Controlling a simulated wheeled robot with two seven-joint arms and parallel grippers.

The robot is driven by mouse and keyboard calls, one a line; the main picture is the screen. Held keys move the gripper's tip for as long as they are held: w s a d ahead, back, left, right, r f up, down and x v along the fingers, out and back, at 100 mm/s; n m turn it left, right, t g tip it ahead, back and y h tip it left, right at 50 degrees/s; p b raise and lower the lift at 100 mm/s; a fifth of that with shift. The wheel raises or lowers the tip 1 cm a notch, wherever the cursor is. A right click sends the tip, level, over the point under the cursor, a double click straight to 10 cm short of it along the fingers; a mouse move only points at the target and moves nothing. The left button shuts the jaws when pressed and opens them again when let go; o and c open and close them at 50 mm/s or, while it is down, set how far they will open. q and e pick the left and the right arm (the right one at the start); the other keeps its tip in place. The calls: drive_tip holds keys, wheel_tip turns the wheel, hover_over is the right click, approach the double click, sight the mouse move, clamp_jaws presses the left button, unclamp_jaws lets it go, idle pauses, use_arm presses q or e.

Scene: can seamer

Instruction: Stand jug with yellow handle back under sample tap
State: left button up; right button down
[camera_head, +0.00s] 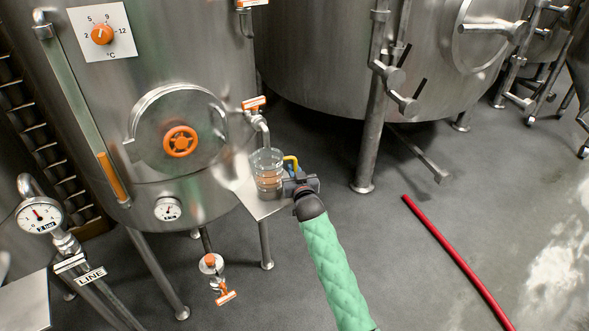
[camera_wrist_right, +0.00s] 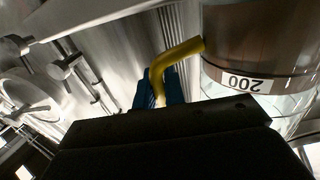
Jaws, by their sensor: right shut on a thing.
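The clear jug (camera_head: 267,174) with brownish liquid stands upright on or just above a small steel shelf (camera_head: 262,207) at the tank's side. It is below the sample tap (camera_head: 257,115) with the orange handle. I cannot tell if its base touches the shelf. My right gripper (camera_head: 293,180) is shut on the jug's yellow handle (camera_head: 291,161). In the right wrist view the yellow handle (camera_wrist_right: 178,55) runs between blue finger pads, and the jug (camera_wrist_right: 262,60) shows a "200" label upside down. My left gripper is not in view.
The steel tank (camera_head: 80,100) has a round hatch with an orange wheel (camera_head: 180,142). A lower valve (camera_head: 212,265) hangs below it. A larger tank (camera_head: 330,60) on legs stands behind right. A red hose (camera_head: 455,260) lies on the grey floor at right.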

drive_tip(key=shift+f, duration=0.1)
drive_tip(key=c, duration=1.5)
unclamp_jaws()
drive_tip(key=shift+s, duration=0.1)
